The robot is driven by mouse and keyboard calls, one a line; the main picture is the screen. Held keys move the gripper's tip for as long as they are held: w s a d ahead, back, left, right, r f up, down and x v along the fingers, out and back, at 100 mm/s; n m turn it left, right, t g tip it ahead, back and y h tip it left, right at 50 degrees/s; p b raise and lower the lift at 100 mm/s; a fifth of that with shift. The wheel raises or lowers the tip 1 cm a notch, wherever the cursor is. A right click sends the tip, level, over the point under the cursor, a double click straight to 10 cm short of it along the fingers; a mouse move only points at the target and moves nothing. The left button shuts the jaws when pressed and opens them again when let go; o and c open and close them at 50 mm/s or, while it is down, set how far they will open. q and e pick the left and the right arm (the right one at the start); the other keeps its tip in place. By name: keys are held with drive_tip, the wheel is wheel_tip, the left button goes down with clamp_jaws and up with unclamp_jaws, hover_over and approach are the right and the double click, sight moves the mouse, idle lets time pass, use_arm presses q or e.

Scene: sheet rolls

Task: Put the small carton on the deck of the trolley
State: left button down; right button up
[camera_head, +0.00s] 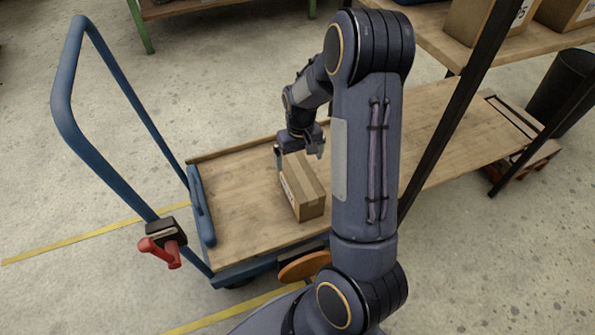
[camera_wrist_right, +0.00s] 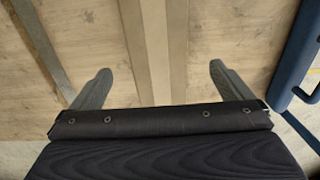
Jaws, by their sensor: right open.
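The small carton (camera_head: 305,190) is a brown box with a lengthwise tape strip. It appears to rest on the wooden trolley deck (camera_head: 240,205), near its middle. My right gripper (camera_head: 299,153) is open at the carton's far end, just above it. In the right wrist view the carton (camera_wrist_right: 155,45) lies between the two spread fingers of my right gripper (camera_wrist_right: 161,85), with a gap on each side. My left gripper is not in view.
The trolley's blue push handle (camera_head: 66,95) rises at the left; it also shows in the wrist view (camera_wrist_right: 296,55). A red-handled tool in a black holder (camera_head: 165,242) hangs on it. A shelf with cartons (camera_head: 480,18) stands at the upper right, with a dark bin (camera_head: 560,85) beside it.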

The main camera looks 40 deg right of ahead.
drive_tip(key=s+a+r+n+t+y, duration=0.1)
drive_tip(key=s+a+r+t+y, duration=0.1)
drive_tip(key=s+a+r, duration=0.5)
drive_tip(key=s+a+r+t+y, duration=0.1)
drive_tip(key=s+a+r+t, duration=0.1)
drive_tip(key=s+a+r, duration=0.6)
drive_tip(key=shift+n+t+y, duration=0.3)
drive_tip(key=shift+n+t, duration=0.2)
drive_tip(key=shift+t, duration=0.2)
drive_tip(key=s+a+r, duration=0.1)
drive_tip(key=s+a, duration=0.1)
drive_tip(key=s+a+r, duration=0.1)
drive_tip(key=s, duration=0.1)
drive_tip(key=shift+a+r, duration=0.15)
drive_tip(key=shift+r, duration=0.15)
